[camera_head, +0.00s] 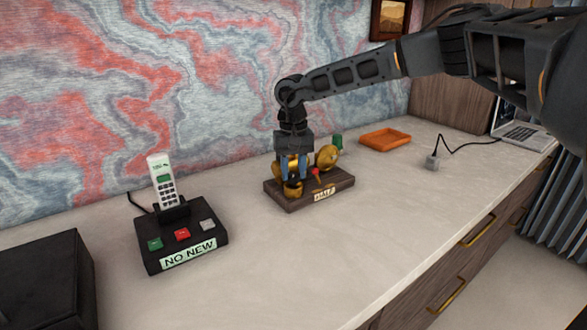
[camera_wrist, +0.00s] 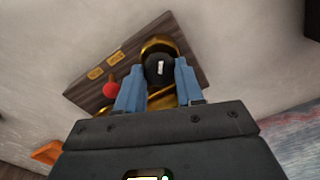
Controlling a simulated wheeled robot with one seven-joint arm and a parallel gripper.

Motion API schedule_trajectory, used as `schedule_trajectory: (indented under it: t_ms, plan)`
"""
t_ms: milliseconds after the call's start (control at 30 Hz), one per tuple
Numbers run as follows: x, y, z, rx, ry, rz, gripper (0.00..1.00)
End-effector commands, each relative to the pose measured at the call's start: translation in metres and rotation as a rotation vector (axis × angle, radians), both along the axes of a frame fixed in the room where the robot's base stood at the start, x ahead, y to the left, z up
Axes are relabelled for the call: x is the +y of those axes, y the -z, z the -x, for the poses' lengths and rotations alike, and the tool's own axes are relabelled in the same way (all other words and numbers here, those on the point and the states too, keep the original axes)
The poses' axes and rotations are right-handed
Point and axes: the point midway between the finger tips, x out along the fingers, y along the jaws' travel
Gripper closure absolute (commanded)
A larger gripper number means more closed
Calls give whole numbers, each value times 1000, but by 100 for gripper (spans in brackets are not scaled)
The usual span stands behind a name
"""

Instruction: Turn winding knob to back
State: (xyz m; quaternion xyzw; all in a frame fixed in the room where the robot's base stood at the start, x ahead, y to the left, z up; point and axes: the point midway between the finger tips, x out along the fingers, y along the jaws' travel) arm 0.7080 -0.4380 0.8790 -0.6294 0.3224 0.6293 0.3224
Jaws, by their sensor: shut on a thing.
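A dark wooden base (camera_head: 333,184) with brass parts stands on the desk, and it fills the upper middle of the wrist view (camera_wrist: 180,28). On it, in the wrist view, is a round black knob (camera_wrist: 157,66) with a short white mark, set in a brass cup (camera_wrist: 157,44). In the head view the brass cup (camera_head: 292,188) shows below my gripper (camera_head: 292,174). My gripper points down, its blue fingers on both sides of the black knob in the wrist view (camera_wrist: 158,78), shut on it. The white mark runs nearly upright in the wrist view.
A red-tipped lever (camera_head: 315,171) and a brass bell-like part (camera_head: 327,157) stand close to my fingers on the base. A green object (camera_head: 337,141) and an orange tray (camera_head: 385,138) lie behind and right. A phone (camera_head: 162,180) on a button box (camera_head: 180,238) stands left. The front desk is clear.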

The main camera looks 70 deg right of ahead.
Motion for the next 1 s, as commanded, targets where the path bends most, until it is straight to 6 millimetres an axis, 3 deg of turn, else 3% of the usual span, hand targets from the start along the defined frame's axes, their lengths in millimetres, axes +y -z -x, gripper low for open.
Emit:
schedule_trajectory:
  t_ms: [500,1000]
  plan:
    - [1,-2,-1,-3,-457,1,94]
    - [1,-2,-1,-3,-662,1,94]
